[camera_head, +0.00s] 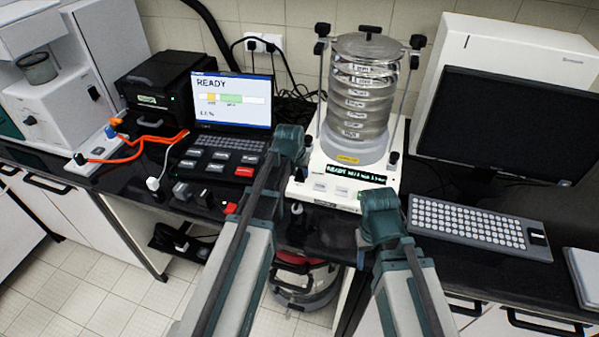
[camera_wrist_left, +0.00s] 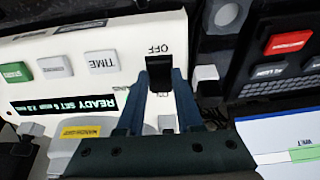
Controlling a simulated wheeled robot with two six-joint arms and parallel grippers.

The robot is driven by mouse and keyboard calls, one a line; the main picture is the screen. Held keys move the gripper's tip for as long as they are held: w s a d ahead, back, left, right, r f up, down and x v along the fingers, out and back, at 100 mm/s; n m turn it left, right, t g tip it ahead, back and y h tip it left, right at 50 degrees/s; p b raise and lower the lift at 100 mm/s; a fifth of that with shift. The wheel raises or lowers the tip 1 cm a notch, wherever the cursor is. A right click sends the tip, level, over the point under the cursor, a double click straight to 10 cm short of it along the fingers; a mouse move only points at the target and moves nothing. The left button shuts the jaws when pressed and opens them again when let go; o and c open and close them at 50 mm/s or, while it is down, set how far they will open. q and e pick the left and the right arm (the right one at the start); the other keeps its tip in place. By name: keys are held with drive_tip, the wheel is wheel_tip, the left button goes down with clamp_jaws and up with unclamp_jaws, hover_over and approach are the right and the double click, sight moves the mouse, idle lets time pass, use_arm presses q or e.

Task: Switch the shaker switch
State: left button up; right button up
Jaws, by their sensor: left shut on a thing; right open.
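The sieve shaker (camera_head: 346,160) stands on the bench with a stack of clear sieves on its white base. Its display (camera_head: 350,173) reads READY. In the left wrist view, which shows the panel upside down, the black shaker switch (camera_wrist_left: 160,72) sits beside the printed word OFF. My left gripper (camera_wrist_left: 164,82) has its fingers on both sides of the switch and is shut on it. In the head view my left gripper (camera_head: 296,160) is at the left front of the base and covers the switch. My right gripper (camera_head: 380,205) is open and empty in front of the base's right side.
A laptop-like unit (camera_head: 232,105) with a READY screen stands left of the shaker, with a red button (camera_head: 230,208) near the bench edge. A monitor (camera_head: 500,130) and keyboard (camera_head: 465,222) stand to the right. Orange cables (camera_head: 140,148) lie at the left.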

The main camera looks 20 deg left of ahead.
use_arm(q)
drive_tip(key=shift+s+f, duration=0.15)
drive_tip(key=shift+s, duration=0.05)
clamp_jaws()
drive_tip(key=t+b, duration=0.2)
drive_tip(key=b, duration=0.1)
drive_tip(key=shift+s+f, duration=0.35)
drive_tip(key=shift+r+t+b, duration=0.15)
drive_tip(key=shift+t+b, duration=0.2)
drive_tip(key=shift+t, duration=0.15)
drive_tip(key=shift+w, duration=0.1)
drive_tip(key=o, duration=1)
unclamp_jaws()
drive_tip(key=shift+r, duration=0.15)
